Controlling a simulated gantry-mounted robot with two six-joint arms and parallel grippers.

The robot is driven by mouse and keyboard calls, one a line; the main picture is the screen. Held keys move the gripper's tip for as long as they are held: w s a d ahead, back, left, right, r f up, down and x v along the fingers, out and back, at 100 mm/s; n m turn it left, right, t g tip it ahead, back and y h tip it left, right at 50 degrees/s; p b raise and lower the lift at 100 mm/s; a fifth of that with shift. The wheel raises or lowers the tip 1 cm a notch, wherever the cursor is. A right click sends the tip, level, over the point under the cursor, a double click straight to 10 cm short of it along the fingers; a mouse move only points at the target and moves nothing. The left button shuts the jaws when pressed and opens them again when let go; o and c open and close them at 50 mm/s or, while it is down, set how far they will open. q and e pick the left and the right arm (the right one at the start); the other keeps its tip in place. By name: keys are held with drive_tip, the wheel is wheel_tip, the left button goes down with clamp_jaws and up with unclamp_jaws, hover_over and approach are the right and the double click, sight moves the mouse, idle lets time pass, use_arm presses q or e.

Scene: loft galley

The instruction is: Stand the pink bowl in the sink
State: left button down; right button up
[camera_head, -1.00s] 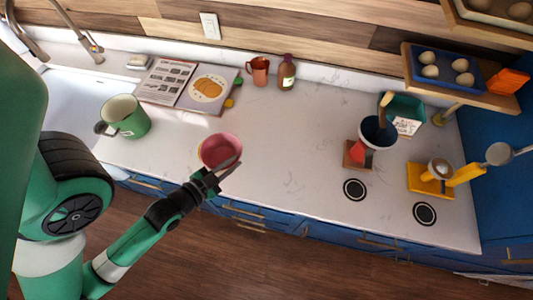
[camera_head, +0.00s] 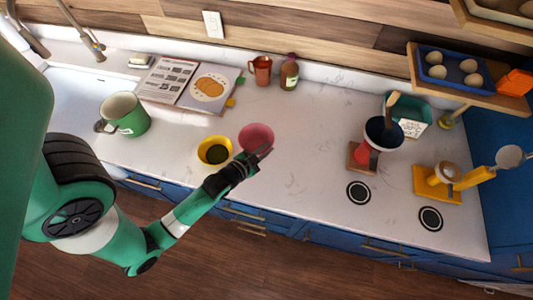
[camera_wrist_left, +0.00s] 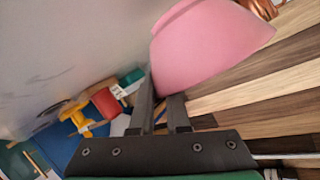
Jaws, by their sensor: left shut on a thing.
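The pink bowl (camera_head: 256,136) is held by my left gripper (camera_head: 262,154) near the front of the white counter, to the right of a yellow bowl (camera_head: 214,151). In the left wrist view the pink bowl (camera_wrist_left: 205,45) is at the fingertips, and my left gripper (camera_wrist_left: 163,108) is shut on its edge. The bowl looks tilted there. The white sink (camera_head: 72,100) is at the far left, partly hidden by my own arm. My right gripper is not in view.
A green mug (camera_head: 127,116) stands between the sink and the yellow bowl. An open book (camera_head: 187,84) lies behind them. A copper mug (camera_head: 261,70) and a bottle (camera_head: 289,73) stand at the back. The counter's middle is clear.

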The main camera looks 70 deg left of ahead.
use_arm(q)
drive_tip(key=shift+w+a+f+b, duration=0.15)
drive_tip(key=shift+f+b, duration=0.5)
drive_tip(key=shift+f, duration=1)
drive_tip(key=shift+f, duration=0.1)
drive_tip(key=shift+f, duration=0.15)
drive_tip(key=c, duration=0.9)
unclamp_jaws()
